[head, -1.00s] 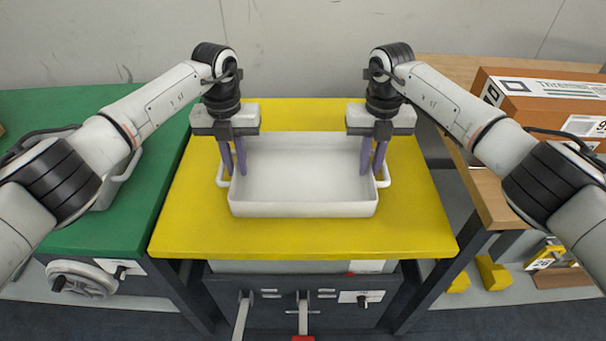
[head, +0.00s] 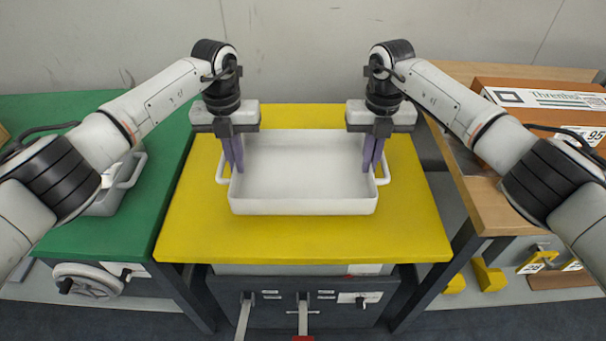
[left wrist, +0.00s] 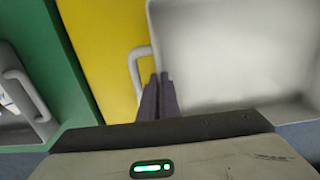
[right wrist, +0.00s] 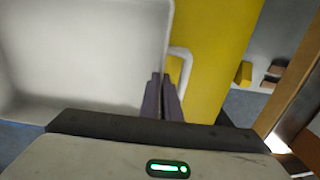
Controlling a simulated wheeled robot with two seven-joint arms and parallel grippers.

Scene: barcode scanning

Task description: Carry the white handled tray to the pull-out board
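The white handled tray (head: 303,207) is held level between my two grippers, above the yellow top (head: 300,238). Its left handle (left wrist: 136,68) shows in the left wrist view and its right handle (right wrist: 187,62) in the right wrist view. My left gripper (head: 237,168) is shut at the left handle, fingers pointing down. My right gripper (head: 371,168) is shut at the right handle in the same way. The fingers hide the gripped parts. The tray is empty. I cannot tell which surface is the pull-out board.
A green top (head: 110,232) is on the left, with another handled tray (head: 122,185) partly behind my arm. A wooden table (head: 465,185) on the right bears an orange-brown box (head: 520,120). Yellow pieces (head: 488,275) lie on a low shelf at right. A wall stands behind.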

